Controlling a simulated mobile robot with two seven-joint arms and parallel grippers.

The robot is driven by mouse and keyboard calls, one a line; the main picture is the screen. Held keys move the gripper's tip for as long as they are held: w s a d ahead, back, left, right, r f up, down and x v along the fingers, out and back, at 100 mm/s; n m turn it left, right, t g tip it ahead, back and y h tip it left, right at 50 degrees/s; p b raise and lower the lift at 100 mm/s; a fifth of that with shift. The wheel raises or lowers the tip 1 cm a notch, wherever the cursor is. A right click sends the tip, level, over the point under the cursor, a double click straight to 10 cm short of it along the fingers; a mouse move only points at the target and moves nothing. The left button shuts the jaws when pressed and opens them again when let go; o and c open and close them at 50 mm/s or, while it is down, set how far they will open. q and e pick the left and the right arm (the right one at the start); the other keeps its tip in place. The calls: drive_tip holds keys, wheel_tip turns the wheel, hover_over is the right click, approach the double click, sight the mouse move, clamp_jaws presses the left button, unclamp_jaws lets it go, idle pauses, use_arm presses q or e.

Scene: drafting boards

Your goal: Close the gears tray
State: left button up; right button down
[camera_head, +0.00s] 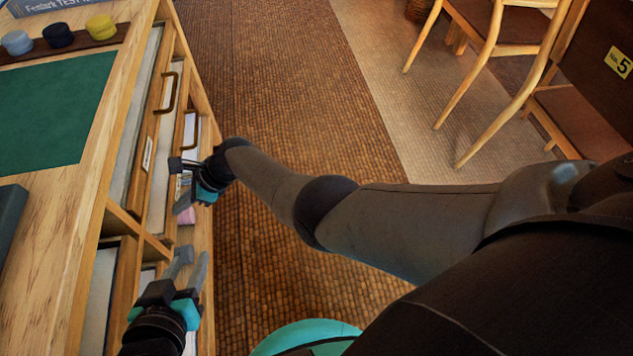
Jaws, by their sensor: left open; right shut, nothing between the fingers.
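A light wooden cabinet (66,255) runs along the left, with several drawers or trays in its side. An upper tray front (150,125) carries a dark curved handle (171,92) and a small white label (147,153) that I cannot read. A second dark handle (195,130) shows lower and farther right. I cannot tell which one is the gears tray. My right gripper (184,205) is shut and empty, beside the tray fronts near a pink item (187,216). My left gripper (190,265) is open and empty, close to the lower compartments, which it partly hides.
On the cabinet top are a green mat (45,110), a dark strip with round blue, black and yellow pieces (60,36), and a dark block (10,215). Wooden chairs (490,60) stand at the upper right. The brown woven floor (270,70) beside the cabinet is clear.

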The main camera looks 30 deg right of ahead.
use_arm(q)
drive_tip(key=shift+w+d, duration=0.25)
drive_tip(key=shift+d, duration=0.2)
use_arm(e)
drive_tip(key=shift+w+a, duration=0.25)
drive_tip(key=shift+a, duration=0.5)
drive_tip(key=shift+a+r, duration=0.15)
drive_tip(key=shift+r, duration=0.05)
use_arm(q)
drive_tip(key=shift+a+r, duration=0.1)
